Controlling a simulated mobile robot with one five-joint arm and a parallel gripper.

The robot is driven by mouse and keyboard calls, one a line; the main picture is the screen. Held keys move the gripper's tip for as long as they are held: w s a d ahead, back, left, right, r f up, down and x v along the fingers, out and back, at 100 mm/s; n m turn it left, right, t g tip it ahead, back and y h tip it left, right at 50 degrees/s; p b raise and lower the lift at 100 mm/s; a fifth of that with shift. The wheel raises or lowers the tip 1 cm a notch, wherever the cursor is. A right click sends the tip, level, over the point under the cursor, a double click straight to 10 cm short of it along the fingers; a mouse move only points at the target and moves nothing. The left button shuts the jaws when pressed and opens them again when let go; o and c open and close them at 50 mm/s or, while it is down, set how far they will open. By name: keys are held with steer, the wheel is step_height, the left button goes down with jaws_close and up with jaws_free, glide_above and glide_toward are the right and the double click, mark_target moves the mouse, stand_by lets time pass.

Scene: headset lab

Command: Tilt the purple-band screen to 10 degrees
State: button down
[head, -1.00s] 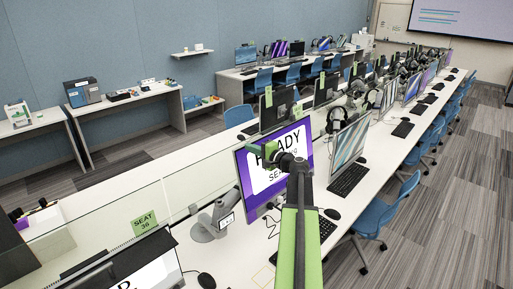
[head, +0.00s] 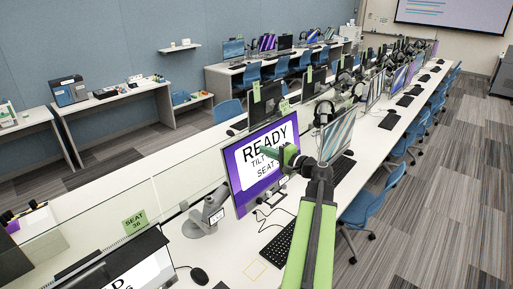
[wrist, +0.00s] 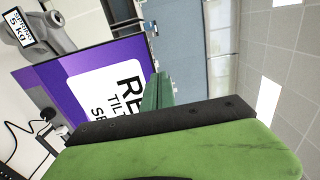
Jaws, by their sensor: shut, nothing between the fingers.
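The purple screen (head: 241,193) stands on the long white desk in the head view. It shows a white panel reading "READY", "TILT" and "SEAT". In the wrist view the same screen (wrist: 50,85) appears sideways at the left, partly behind my gripper. My gripper (head: 268,152) is shut and empty, its green tip in front of the screen's right half. Its fingers also show in the wrist view (wrist: 158,92), beside the screen's edge. I cannot tell whether they touch it. The screen's exact tilt is not readable.
A grey stand with a small label (head: 206,218) is left of the screen, and a keyboard (head: 277,242) lies in front. Another monitor (head: 336,136) stands close to the right. A glass divider (head: 110,220) runs along the desk at left. The aisle floor (head: 440,210) at right is clear.

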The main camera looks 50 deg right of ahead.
steer(key=s+d+f+g+b, duration=0.1)
steer(key=s+d+f+b, duration=0.15)
steer(key=f+b, duration=1.45)
steer(key=s+d+f+g+b, duration=0.1)
steer(key=s+f+b, duration=0.3)
steer(key=f+b, duration=1.35)
steer(key=f+b+x, duration=0.1)
steer(key=x, duration=1.3)
steer(key=shift+s+a, duration=0.1)
steer(key=shift+s, duration=0.1)
steer(key=shift+w+f+b, duration=0.3)
steer(key=shift+w+f, duration=0.05)
steer(key=shift+w, duration=0.3)
